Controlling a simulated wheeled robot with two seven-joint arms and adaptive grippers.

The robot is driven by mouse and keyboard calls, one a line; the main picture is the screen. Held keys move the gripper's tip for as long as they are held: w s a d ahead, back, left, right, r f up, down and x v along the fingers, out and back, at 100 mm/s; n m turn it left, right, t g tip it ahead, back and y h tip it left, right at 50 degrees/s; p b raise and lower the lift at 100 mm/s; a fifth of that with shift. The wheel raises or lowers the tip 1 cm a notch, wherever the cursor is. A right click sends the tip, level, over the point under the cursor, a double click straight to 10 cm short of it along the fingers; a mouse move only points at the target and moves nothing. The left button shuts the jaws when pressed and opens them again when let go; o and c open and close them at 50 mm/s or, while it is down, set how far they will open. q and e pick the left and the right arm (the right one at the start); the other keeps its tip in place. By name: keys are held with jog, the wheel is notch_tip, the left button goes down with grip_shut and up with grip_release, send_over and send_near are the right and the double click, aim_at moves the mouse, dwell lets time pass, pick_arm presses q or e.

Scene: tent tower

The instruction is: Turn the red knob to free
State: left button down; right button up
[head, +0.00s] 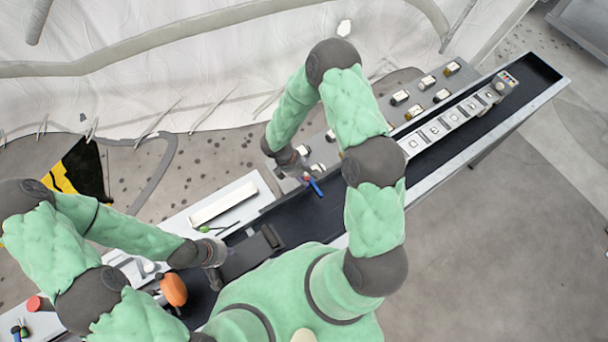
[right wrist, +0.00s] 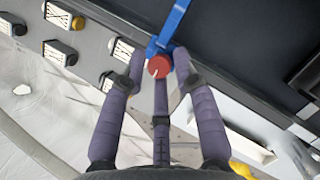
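The red knob (right wrist: 159,67) sits on a blue handle-like part (right wrist: 174,25) in the right wrist view. In the head view the blue part (head: 316,188) is small, at the far edge of the dark conveyor. My right gripper (right wrist: 159,62) has its purple fingers spread on either side of the knob, with visible gaps, and a third finger below it. In the head view the right gripper (head: 302,174) is right beside the blue part. My left gripper (head: 214,278) hangs over the near left part of the conveyor; its fingers are too small to read.
The dark conveyor (head: 420,160) runs diagonally, with a row of white boxes (head: 452,120) on it. A grey panel (head: 400,78) with several small blocks lies behind it. A white tray (head: 223,203) and an orange object (head: 174,290) are at the left.

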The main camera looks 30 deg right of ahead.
jog(key=shift+o, duration=0.2)
jog(key=shift+w+r, duration=0.1)
jog(key=shift+r, duration=0.1)
jog(key=v, duration=1.1)
jog(key=shift+r, duration=0.3)
jog(key=shift+a, duration=0.15)
